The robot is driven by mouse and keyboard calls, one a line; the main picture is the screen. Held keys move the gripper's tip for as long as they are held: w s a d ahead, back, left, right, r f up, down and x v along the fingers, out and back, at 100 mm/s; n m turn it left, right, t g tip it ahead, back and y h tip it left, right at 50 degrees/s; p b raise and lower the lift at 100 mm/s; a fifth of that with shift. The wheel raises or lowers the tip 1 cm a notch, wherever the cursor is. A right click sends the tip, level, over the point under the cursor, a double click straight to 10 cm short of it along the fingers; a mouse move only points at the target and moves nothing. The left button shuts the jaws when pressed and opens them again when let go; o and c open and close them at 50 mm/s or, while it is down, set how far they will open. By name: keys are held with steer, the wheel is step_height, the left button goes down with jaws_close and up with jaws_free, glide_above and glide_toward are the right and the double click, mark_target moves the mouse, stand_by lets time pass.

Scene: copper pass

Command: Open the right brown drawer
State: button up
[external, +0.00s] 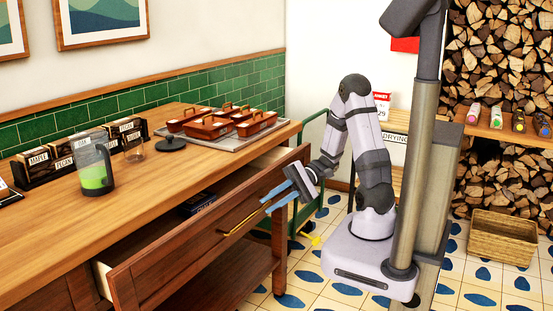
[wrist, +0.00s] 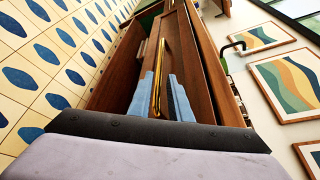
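The brown drawer (external: 190,248) stands pulled out from the wooden counter, with a gap behind its front panel. A long gold handle (external: 243,222) runs along the front, and it also shows in the wrist view (wrist: 160,50). My gripper (external: 268,203) is at the handle's right part, with its blue fingers apart. In the wrist view, the gripper (wrist: 162,78) has one finger on each side of the handle's line. I cannot tell whether either finger touches the handle. A dark item (external: 198,203) lies inside the drawer.
The counter top (external: 130,200) bears a glass jug (external: 93,170) with green liquid, a black lid (external: 171,144), and a tray with several brown dishes (external: 212,127). A green cart (external: 308,190) stands behind my arm. The tiled floor before the drawer is mostly clear.

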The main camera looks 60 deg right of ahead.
stand_by(0.3)
step_height(320, 180, up, 6)
steer(key=p, duration=0.4)
steer(key=shift+w+d, duration=0.25)
steer(key=shift+w, duration=0.15)
steer(key=shift+w+p, duration=0.1)
steer(key=shift+p, duration=0.8)
